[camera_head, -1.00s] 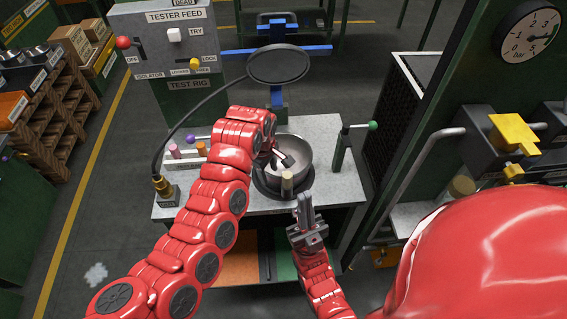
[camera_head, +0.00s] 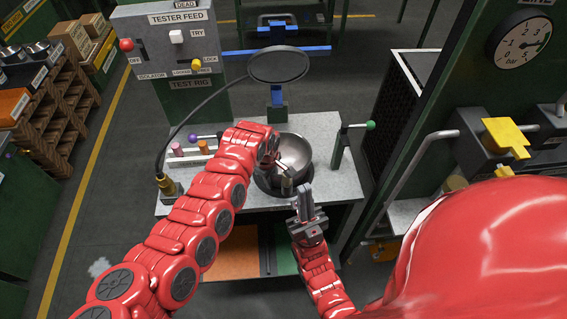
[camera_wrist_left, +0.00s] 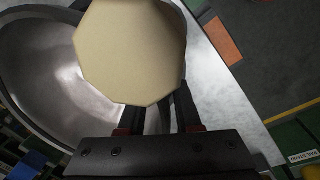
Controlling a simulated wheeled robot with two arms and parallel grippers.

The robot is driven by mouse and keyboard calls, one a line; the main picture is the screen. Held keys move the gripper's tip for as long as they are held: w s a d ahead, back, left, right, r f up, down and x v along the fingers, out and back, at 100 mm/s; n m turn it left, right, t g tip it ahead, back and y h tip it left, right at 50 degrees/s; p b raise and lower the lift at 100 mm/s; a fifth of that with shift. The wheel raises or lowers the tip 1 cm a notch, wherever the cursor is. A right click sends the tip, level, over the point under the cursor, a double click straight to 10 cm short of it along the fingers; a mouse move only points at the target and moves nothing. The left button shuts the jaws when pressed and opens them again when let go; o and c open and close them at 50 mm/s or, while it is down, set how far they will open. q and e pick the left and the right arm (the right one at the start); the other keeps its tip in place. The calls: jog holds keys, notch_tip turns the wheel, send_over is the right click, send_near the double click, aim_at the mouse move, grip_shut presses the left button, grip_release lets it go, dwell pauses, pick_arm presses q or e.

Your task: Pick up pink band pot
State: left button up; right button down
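A round grey metal pot (camera_head: 293,154) sits on the table, and it also fills the left of the left wrist view (camera_wrist_left: 60,90). I see no pink band on its visible side. My left gripper (camera_head: 271,160) reaches in at the pot's left side. Its fingers look apart, with their tips partly hidden behind the beige end. My right gripper (camera_head: 304,199) points up just in front of the pot, fingers together and empty.
A small rack holds a pink-topped peg (camera_head: 177,149) and an orange peg (camera_head: 203,146). A green-knobbed lever (camera_head: 342,146) stands right of the pot. A brass fitting (camera_head: 167,186) with a hose is at left.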

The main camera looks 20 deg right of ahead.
pick_arm(q)
grip_shut()
dwell(1.1)
